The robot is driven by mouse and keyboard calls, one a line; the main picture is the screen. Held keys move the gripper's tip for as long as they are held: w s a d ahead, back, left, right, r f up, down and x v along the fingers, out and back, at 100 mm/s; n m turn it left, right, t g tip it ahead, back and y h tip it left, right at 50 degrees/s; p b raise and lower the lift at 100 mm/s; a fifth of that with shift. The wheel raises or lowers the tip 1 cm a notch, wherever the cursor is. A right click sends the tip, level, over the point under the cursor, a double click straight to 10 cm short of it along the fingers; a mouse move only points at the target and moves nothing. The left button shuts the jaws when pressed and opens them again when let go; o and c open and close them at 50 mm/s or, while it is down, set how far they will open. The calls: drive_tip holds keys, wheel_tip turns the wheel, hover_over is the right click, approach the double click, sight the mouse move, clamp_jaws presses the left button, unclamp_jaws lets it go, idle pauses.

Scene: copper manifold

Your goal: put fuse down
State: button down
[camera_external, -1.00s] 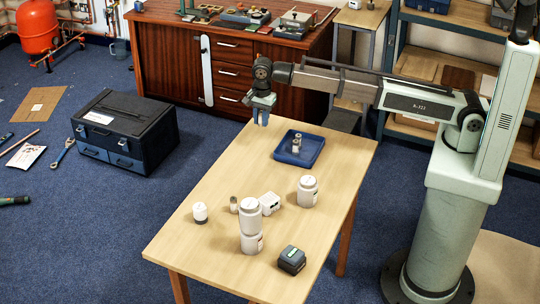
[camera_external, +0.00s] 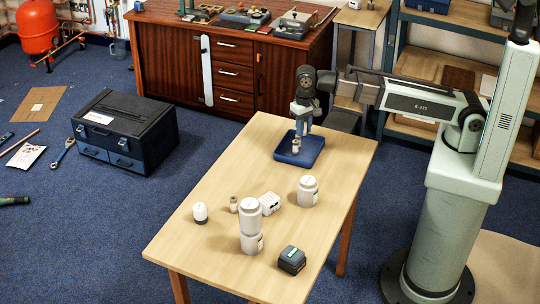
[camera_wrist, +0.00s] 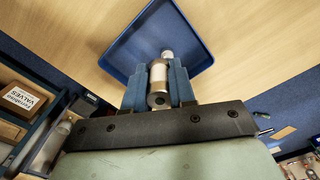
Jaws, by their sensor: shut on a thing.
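The fuse (camera_wrist: 158,80), a small white cylinder with metal end caps, is between my gripper's blue fingers in the wrist view. My gripper (camera_wrist: 158,88) is shut on it. A whitish rounded part (camera_wrist: 167,54) shows just beyond the fuse; I cannot tell whether it is a separate piece. In the external view my gripper (camera_external: 298,134) points down over the blue tray (camera_external: 312,158), with the fuse (camera_external: 296,146) at its fingertips. The tray also shows in the wrist view (camera_wrist: 125,50). Whether the fuse touches the tray floor is unclear.
On the wooden table (camera_external: 200,250) stand a similar small cylinder (camera_external: 234,204), a white-capped jar (camera_external: 200,212), a white box (camera_external: 270,202), two stacked white jars (camera_external: 250,224), another white jar (camera_external: 307,191) and a dark box (camera_external: 292,260). The table's near left is clear.

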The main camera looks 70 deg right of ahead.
sight(302, 157)
drive_tip(key=shift+n, duration=1.1)
drive_tip(key=shift+f, duration=5)
drive_tip(key=shift+f, duration=0.1)
drive_tip(key=c, duration=0.9)
unclamp_jaws()
drive_tip(key=shift+c, duration=0.2)
drive_tip(key=shift+r, duration=6.1)
